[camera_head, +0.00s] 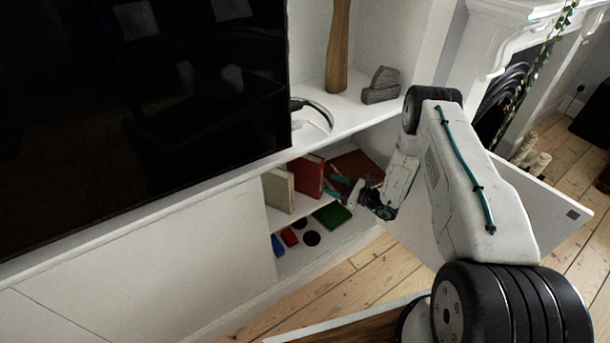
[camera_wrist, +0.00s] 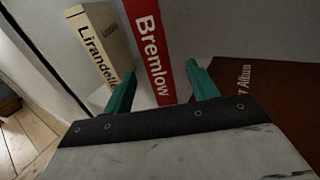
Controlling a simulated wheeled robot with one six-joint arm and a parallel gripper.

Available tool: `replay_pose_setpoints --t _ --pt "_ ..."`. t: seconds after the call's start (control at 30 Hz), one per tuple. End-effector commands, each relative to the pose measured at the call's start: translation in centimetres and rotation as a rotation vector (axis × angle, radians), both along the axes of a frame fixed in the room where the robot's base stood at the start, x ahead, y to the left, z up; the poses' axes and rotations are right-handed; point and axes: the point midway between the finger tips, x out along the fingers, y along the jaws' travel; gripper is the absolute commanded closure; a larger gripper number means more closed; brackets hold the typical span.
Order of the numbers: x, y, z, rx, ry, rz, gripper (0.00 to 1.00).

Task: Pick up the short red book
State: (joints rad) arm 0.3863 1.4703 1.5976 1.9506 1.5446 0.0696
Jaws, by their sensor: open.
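The red book (camera_head: 306,176) stands upright in the open cabinet below the television shelf, in the head view. In the wrist view its red spine (camera_wrist: 147,40), lettered "Bremlow", shows in white print. My gripper (camera_head: 331,183) is inside the cabinet opening, just right of the red book. In the wrist view the two teal fingers of my gripper (camera_wrist: 161,72) are spread apart and empty. The spine's lower part appears between them, closer to the left finger. I cannot tell whether the fingertips reach past the spine.
A cream book (camera_head: 279,190) stands left of the red one. A brown album (camera_head: 357,166) lies to the right. A green item (camera_head: 332,215) and small red (camera_head: 289,237) and blue (camera_head: 277,245) items lie below. The open white door (camera_head: 535,200) is beside my arm.

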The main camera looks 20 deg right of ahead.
Motion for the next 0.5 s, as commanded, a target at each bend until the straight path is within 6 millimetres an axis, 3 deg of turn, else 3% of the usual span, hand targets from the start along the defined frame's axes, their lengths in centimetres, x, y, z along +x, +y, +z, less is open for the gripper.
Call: replay_pose_setpoints --t 0.2,0.5 --pt "2.5 2.8 0.0 -0.001 0.0 0.005 0.42" --pt "3.8 4.3 0.0 -0.002 -0.001 0.005 0.42"
